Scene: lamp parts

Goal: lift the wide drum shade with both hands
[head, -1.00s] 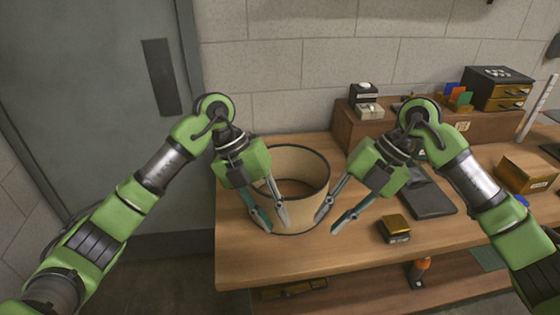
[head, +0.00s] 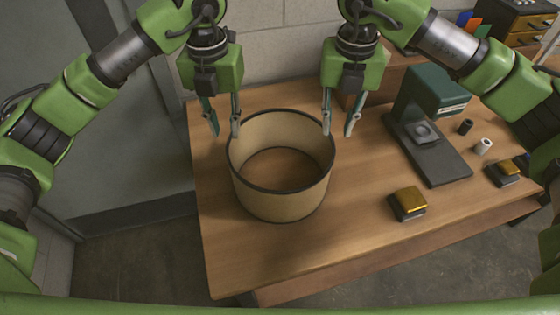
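The wide drum shade (head: 281,204) is a tan, open-topped cylinder with dark rims. It stands upright on the wooden table, near its left end. My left gripper (head: 224,133) points down at the shade's far left rim. Its fingers are apart, one near the rim and one outside it. My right gripper (head: 338,132) points down at the far right rim, also with fingers apart, one near the rim and one outside. Both look empty. I cannot tell whether the fingertips straddle the rim or stop just above or behind it.
A black-and-gold block (head: 408,203) lies right of the shade on the table (head: 330,238). A dark green machine (head: 433,95) with a black base stands further right, beside small spools (head: 483,146) and another block (head: 504,172). A grey door is at left.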

